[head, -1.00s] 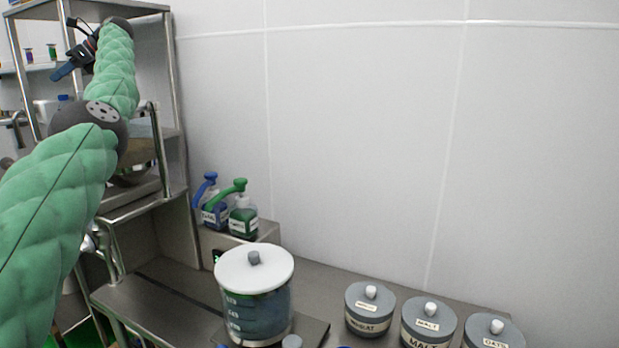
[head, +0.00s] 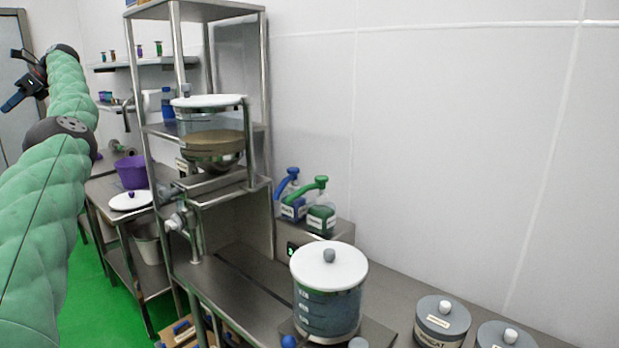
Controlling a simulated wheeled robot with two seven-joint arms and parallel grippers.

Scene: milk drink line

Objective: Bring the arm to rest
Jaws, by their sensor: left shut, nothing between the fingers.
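My left arm, in a green quilted sleeve, comes in from the left edge of the head view and reaches up and away. Its gripper (head: 22,92) is at the upper left, dark and blue, raised in the air. It is shut with nothing in it and appears apart from every object. My right gripper is not in the view.
A steel rack (head: 262,90) holds a clear lidded vessel (head: 212,125). A purple bucket (head: 132,172) is on a table at left.

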